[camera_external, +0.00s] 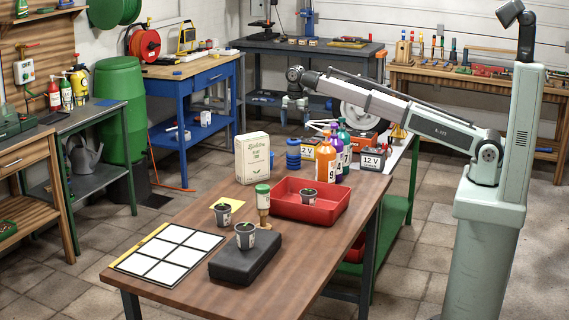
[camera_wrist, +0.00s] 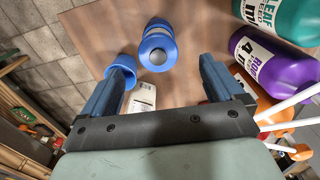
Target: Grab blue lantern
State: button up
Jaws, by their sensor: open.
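The blue lantern (camera_wrist: 158,32) shows in the wrist view as a blue body with a grey round middle, above the gap between my fingers. In the external view a blue ribbed thing (camera_external: 293,153), which looks like the lantern, stands at the back of the brown table between the white bag and the bottles. My gripper (camera_external: 294,108) hangs above it, apart from it. In the wrist view my gripper (camera_wrist: 164,74) is open and its gap looks empty. A blue round cup-like thing (camera_wrist: 120,68) shows by the left fingertip; I cannot tell if they touch.
A purple bottle (camera_wrist: 262,58), a teal bottle (camera_wrist: 280,18) and an orange bottle (camera_external: 325,160) stand close on the right. A white bag (camera_external: 252,158) is on the left. A red tray (camera_external: 308,211) is in front. The brown table (camera_external: 330,252) has bare room at its front right.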

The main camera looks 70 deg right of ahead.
aim_at(294, 145)
jog(key=shift+w+a+f, duration=0.1)
jog(key=shift+a+f, duration=0.05)
jog(key=shift+f, duration=2.35)
jog(key=shift+w+a+f, duration=0.1)
jog(key=shift+f, duration=2.35)
jog(key=c, duration=1.7)
